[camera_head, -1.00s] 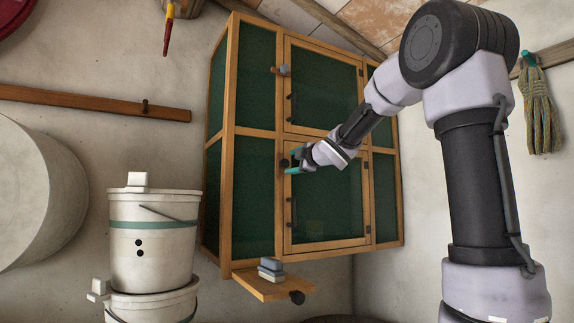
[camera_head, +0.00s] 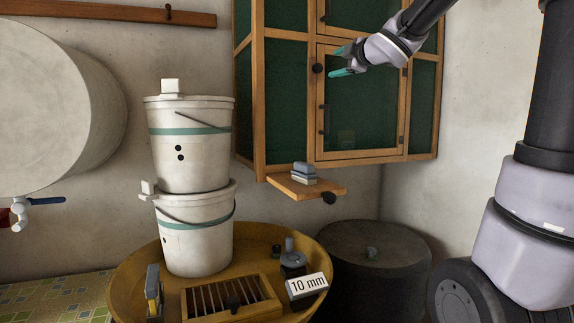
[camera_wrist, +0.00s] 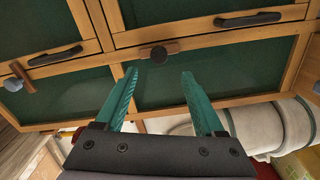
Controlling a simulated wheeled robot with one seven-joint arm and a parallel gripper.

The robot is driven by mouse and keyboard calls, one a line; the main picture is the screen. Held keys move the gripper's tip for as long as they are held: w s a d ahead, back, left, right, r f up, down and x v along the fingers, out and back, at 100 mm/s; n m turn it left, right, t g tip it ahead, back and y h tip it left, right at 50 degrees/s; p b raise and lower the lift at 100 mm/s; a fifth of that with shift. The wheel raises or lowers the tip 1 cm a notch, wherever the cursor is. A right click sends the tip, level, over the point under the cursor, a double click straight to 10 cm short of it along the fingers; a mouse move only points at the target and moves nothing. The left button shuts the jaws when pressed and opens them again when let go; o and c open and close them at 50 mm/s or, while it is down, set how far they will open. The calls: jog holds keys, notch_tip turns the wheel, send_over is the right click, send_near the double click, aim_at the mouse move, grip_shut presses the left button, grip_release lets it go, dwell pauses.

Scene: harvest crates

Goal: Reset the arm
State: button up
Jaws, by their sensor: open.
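My gripper (camera_head: 340,62) is open and empty, with teal fingers, in front of the wall cabinet near a dark round knob (camera_head: 317,68). In the wrist view my gripper (camera_wrist: 160,88) has its two fingers spread apart, with the wooden turn-latch and knob (camera_wrist: 158,53) beyond and between the tips. The fingers look clear of the latch, though the exact gap is hard to tell. The cabinet (camera_head: 258,90) has a wooden frame and dark green mesh panels. Its lower door (camera_head: 360,110) looks shut.
Two stacked white buckets (camera_head: 188,150) stand on a round yellow table (camera_head: 130,275). A small wooden shelf (camera_head: 310,190) with stacked blocks (camera_head: 304,172) juts out below the cabinet. A "10 mm" label (camera_head: 307,285), a slatted frame (camera_head: 235,298) and a dark drum (camera_head: 370,265) are also below.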

jog(key=s+d+f+m+g+h, duration=0.3)
jog(key=s+d+f+m+h, duration=0.3)
jog(key=s+d+f+m, duration=0.45)
jog(key=s+a+f+m+g+y, duration=0.1)
jog(key=s+a+f+m+g, duration=0.2)
jog(key=s+f+m, duration=0.3)
jog(key=s+a+f+m+g+y, duration=0.2)
jog(key=s+a+f+m+g, duration=0.2)
jog(key=s, duration=0.9)
notch_tip(320, 180, down, 4)
jog(key=shift+s+a+r+m, duration=0.2)
jog(key=shift+a+m, duration=0.45)
jog(key=shift+m, duration=0.4)
jog(key=shift+w, duration=0.1)
